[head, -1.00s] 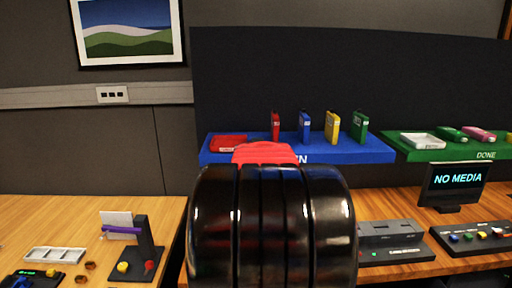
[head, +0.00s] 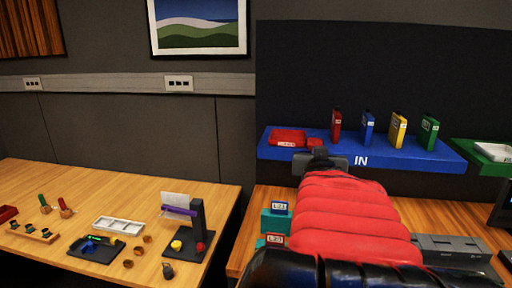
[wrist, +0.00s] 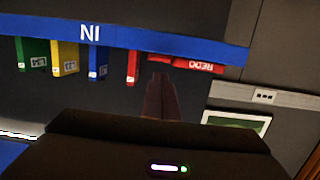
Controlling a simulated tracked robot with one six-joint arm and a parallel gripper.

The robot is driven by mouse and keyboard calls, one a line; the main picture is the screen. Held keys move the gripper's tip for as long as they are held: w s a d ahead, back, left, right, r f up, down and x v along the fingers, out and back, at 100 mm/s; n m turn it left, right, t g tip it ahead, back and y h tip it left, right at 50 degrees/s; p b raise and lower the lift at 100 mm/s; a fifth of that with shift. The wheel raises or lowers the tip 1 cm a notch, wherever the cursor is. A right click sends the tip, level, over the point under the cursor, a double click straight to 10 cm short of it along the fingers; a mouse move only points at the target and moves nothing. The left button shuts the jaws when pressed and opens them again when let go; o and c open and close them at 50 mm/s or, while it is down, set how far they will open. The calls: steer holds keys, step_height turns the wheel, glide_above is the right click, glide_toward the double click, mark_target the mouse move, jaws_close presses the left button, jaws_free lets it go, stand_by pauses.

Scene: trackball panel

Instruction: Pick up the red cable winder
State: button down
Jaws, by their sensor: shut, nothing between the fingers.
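I cannot make out a red cable winder for certain. A small red piece (head: 315,142) sits at the right end of the red tray on the blue IN shelf, too small to identify. My gripper (head: 320,158) is dark and in front of the shelf's front edge, at the end of my red-sleeved arm. In the wrist view, which is upside down, its fingers (wrist: 161,80) are together and empty, pointing at the shelf near the red tray. My arm hides part of the desk below.
The red tray (head: 287,137) and several upright cases, including a blue case (head: 367,127), stand on the blue shelf (head: 400,153). The left table (head: 60,190) holds a white tray (head: 118,227), a black stand (head: 198,226) and small parts. A grey device (head: 450,248) stands at right.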

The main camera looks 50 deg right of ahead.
steer(key=shift+v, duration=1)
steer(key=shift+f, duration=0.2)
